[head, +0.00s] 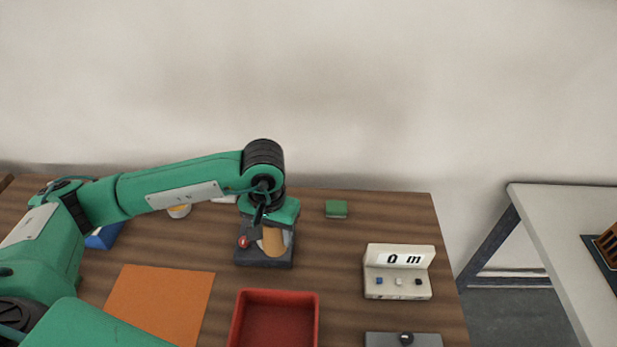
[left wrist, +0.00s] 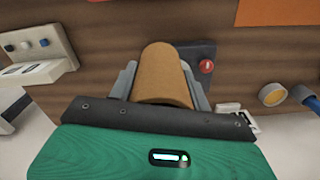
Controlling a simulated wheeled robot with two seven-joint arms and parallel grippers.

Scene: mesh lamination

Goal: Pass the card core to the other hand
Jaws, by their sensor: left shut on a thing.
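The card core (head: 273,241) is a brown cardboard tube. My left gripper (head: 271,228) reaches down over the table and is shut on it. In the left wrist view the card core (left wrist: 164,72) sits between the two grey fingers of the left gripper (left wrist: 160,90), one on each side. In the head view the tube is in front of or over a dark grey device (head: 250,257) with a red knob (head: 243,242); I cannot tell whether they touch. My right gripper is not in view.
A red tray (head: 236,323) is at the front, with an orange sheet (head: 160,297) to its left. A white display unit (head: 399,258) stands right, a grey plate (head: 378,340) before it. A green block (head: 336,209) is behind. Bare wood lies between the dark device and display unit.

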